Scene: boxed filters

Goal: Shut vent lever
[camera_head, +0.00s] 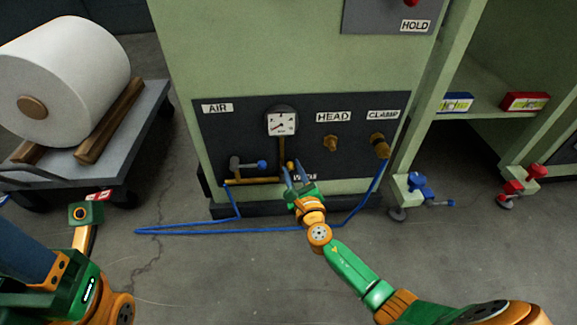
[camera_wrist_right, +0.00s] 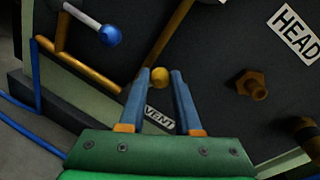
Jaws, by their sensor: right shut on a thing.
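The vent lever shows as a small yellow knob (camera_wrist_right: 160,78) in the right wrist view, just above the VENT label (camera_wrist_right: 158,118). In the head view the yellow knob (camera_head: 290,166) is small, low on the dark panel below the gauge. My right gripper (camera_wrist_right: 160,86) has its two blue fingers on either side of the knob and is shut on it. In the head view my right gripper (camera_head: 292,172) reaches the panel and partly covers the VENT label. The lever's shaft is mostly hidden. Parts of my left arm show at lower left, but no left fingers.
An air valve with a blue ball handle (camera_head: 261,165) sits left of the gripper. A gauge (camera_head: 281,123) is above it. Brass fittings under HEAD (camera_head: 330,143) and CLAMP (camera_head: 379,140) are right. A blue hose (camera_head: 180,231) lies on the floor. A cart (camera_head: 60,177) holds a white roll.

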